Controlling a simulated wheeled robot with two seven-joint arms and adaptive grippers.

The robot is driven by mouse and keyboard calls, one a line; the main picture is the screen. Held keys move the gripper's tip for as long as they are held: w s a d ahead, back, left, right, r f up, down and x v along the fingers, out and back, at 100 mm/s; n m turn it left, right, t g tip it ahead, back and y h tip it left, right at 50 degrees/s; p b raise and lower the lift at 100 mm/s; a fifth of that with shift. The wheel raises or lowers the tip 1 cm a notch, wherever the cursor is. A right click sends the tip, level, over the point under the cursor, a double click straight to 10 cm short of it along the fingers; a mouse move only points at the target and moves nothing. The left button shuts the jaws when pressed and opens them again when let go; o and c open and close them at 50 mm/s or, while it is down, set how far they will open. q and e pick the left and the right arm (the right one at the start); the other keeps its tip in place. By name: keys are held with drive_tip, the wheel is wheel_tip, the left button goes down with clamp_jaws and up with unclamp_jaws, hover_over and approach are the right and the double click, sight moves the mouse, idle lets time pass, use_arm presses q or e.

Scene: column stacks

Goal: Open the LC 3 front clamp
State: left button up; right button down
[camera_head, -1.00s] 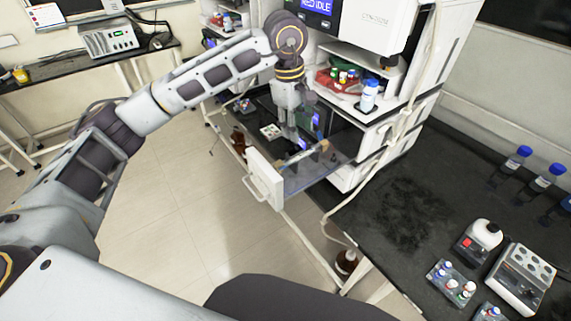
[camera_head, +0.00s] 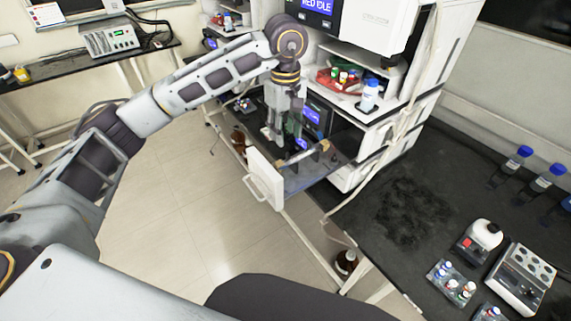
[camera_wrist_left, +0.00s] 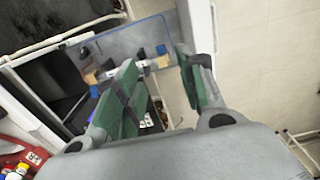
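The pulled-out drawer has a white front with a handle (camera_head: 265,182) and clear side panels. Inside it, a small tan clip (camera_head: 322,146) and dark posts show in the head view. In the left wrist view, two tan clips (camera_wrist_left: 92,77) lie apart on either side of pale parts, with blue pieces near them. I cannot tell which is the LC 3 front clamp or whether it is shut. My left gripper (camera_head: 275,137) points down over the drawer, beside the clip. Its green finger pads (camera_wrist_left: 158,85) are apart, with no thing clearly held. My right gripper is out of view.
The instrument stack (camera_head: 345,120) stands behind the drawer, with a red tray (camera_head: 340,82) and a blue-capped bottle (camera_head: 370,92) on a shelf. A pale cable (camera_head: 398,135) hangs down its right side. The dark bench (camera_head: 385,200) is clear in the middle.

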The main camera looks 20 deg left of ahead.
sight(285, 167)
use_arm(q)
drive_tip(key=shift+f+p, duration=1.55)
drive_tip(key=shift+f, duration=5)
drive_tip(key=shift+c, duration=0.5)
clamp_jaws()
